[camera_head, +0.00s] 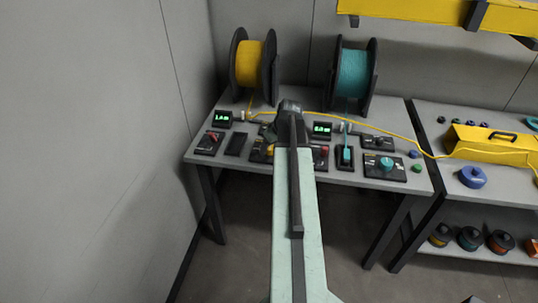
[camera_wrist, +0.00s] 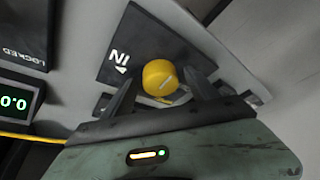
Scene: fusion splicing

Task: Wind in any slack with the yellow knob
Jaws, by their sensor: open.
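The yellow knob (camera_wrist: 160,77) sits on a dark panel (camera_wrist: 135,35) lettered "IN", seen upside down in the wrist view. My gripper (camera_wrist: 160,74) is open, with one dark finger on each side of the knob. I cannot tell whether either finger touches it. In the head view my arm covers most of the knob's area; a bit of yellow (camera_head: 262,152) shows left of my wrist. The yellow spool (camera_head: 249,64) stands at the back left of the table, and a yellow fibre (camera_head: 395,131) runs from it to the right.
A teal spool (camera_head: 355,72) stands at the back right. A teal knob (camera_head: 387,162), a teal lever (camera_head: 347,155) and a red lever (camera_head: 212,137) are on the same table (camera_head: 205,158). Two green displays (camera_head: 222,117) light up. A yellow box (camera_head: 490,143) is on the right table.

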